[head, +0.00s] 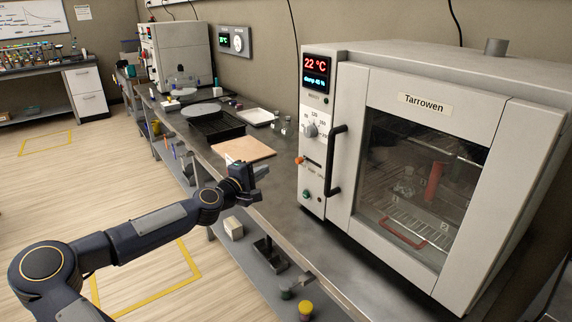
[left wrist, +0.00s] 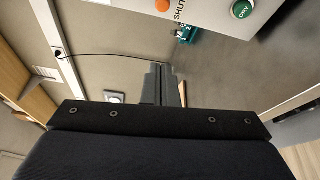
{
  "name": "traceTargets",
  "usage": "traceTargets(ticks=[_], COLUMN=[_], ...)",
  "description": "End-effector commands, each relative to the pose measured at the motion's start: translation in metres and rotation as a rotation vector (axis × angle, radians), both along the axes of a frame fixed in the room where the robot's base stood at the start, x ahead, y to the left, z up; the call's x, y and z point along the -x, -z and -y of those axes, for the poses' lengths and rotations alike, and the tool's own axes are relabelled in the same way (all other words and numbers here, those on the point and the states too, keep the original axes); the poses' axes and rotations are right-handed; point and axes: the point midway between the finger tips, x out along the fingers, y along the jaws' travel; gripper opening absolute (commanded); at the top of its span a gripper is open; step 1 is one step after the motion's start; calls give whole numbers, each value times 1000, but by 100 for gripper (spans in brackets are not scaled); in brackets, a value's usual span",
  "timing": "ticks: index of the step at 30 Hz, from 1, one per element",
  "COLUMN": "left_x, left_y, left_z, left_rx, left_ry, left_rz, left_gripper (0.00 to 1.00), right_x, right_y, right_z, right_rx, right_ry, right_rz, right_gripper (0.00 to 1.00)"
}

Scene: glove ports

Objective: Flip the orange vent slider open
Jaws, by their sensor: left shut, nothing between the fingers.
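The orange vent slider (head: 300,160) is a small knob on the left control panel of the grey Tarrowen oven (head: 344,95), below the white dial. It sits at the left end of a short dark slot. In the left wrist view the orange slider (left wrist: 163,5) is at the top edge, partly cut off, beside the lettering "SHUT". My left gripper (head: 262,171) is to the left of the panel, apart from the slider. Its fingers are together in the left wrist view (left wrist: 162,83), with nothing between them. My right gripper is not in view.
A black door handle (head: 336,162) stands out just right of the slider. A green button (head: 306,195), marked DRY in the left wrist view (left wrist: 242,9), lies below it. A wooden board (head: 243,150) and a black tray (head: 208,128) lie on the bench behind my gripper.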

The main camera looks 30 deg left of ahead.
Motion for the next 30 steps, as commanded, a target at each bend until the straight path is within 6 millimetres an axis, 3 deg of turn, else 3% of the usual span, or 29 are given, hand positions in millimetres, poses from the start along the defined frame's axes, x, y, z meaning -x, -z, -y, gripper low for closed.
traceTargets(ticks=[14,30], left_x=[-7,-102], left_y=[-1,3], left_z=[-1,2], left_rx=[5,4], left_ry=[-3,-3], left_rz=[4,4], left_gripper=[0,0], right_x=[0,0], right_y=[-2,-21], right_z=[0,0], right_rx=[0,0], right_ry=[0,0], right_rz=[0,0], right_gripper=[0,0])
